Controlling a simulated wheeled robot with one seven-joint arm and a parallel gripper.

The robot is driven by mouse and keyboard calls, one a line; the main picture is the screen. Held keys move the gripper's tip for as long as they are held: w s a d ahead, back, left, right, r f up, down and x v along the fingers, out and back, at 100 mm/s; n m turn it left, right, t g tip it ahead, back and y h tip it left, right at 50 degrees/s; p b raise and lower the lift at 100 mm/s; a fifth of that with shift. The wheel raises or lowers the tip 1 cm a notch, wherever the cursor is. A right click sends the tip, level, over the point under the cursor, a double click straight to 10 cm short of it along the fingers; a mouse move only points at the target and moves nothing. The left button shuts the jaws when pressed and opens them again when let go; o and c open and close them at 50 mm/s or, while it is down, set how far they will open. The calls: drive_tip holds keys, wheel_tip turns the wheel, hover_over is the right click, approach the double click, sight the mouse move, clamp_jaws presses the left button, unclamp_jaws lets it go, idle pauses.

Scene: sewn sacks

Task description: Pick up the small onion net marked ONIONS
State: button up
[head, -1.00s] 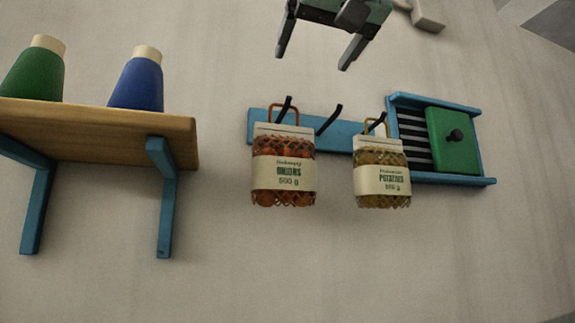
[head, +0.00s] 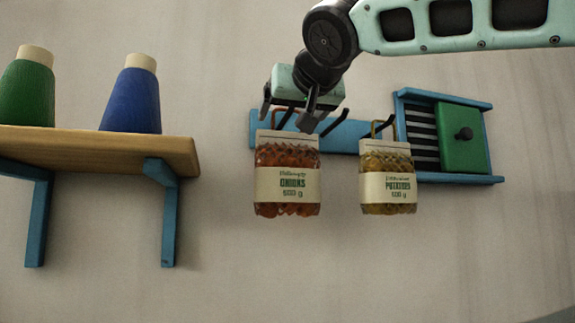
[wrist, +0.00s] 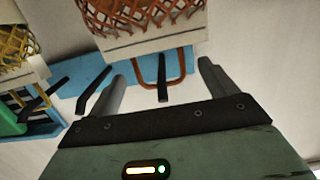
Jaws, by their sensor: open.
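The onion net (head: 287,190) hangs from a hook on a blue wall rail (head: 340,134). It has a cream label reading ONIONS and a handle loop. In the wrist view the net (wrist: 140,18) is at the top, with its orange-brown handle loop (wrist: 182,69) below it. My gripper (head: 290,112) is at the top of the net, near the loop and hook. In the wrist view the open gripper (wrist: 160,82) has one finger on each side of the loop and hook. I cannot tell whether a finger touches them.
A potato net (head: 387,182) hangs to the right on the same rail, with an empty black hook (head: 333,122) between. A blue rack with a green sliding panel (head: 462,138) is farther right. A wooden shelf (head: 95,150) with two thread cones is at left.

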drive_tip(key=shift+w+a+f, duration=0.15)
drive_tip(key=shift+w+a, duration=0.05)
drive_tip(key=shift+w, duration=0.45)
drive_tip(key=c, duration=1.9)
clamp_jaws()
drive_tip(key=shift+r+p, duration=0.3)
